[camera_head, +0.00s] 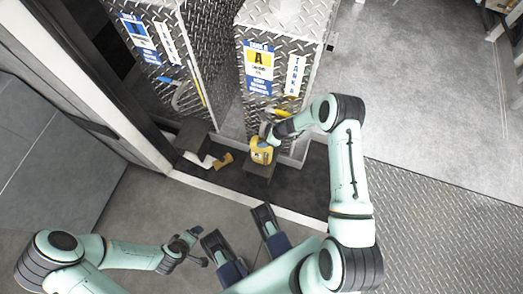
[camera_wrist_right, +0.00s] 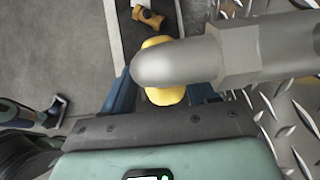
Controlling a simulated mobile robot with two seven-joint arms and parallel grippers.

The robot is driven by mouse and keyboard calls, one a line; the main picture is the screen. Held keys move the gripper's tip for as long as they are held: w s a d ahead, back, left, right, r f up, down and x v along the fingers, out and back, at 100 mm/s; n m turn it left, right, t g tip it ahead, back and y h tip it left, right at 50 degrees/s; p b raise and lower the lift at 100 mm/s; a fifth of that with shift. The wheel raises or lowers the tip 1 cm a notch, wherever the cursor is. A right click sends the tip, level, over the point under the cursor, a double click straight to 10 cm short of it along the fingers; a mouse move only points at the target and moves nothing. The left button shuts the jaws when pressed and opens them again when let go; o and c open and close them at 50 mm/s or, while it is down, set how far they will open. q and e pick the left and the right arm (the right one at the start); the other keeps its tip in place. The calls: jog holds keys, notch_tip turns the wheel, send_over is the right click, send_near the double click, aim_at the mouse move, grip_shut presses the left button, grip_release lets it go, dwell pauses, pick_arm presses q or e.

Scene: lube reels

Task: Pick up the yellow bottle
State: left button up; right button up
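The yellow bottle (camera_head: 261,153) stands on a small dark step at the foot of the tank panel marked A. My right gripper (camera_head: 266,134) is over its top, pointing down. In the right wrist view the yellow bottle (camera_wrist_right: 164,96) shows between the two spread blue fingers, partly hidden by a grey metal nozzle. The fingers look open, with no clear contact on the bottle; the nozzle hides part of the right side. My left gripper (camera_head: 189,247) is open and empty, low at the left over the floor.
The grey nozzle (camera_wrist_right: 190,60) crosses close above the bottle. A tan piece (camera_head: 223,161) and a white piece (camera_head: 197,160) lie left of the bottle. Diamond-plate cabinets (camera_head: 219,90) stand behind. Floor in front is free.

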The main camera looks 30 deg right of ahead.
grip_shut()
dwell(1.3)
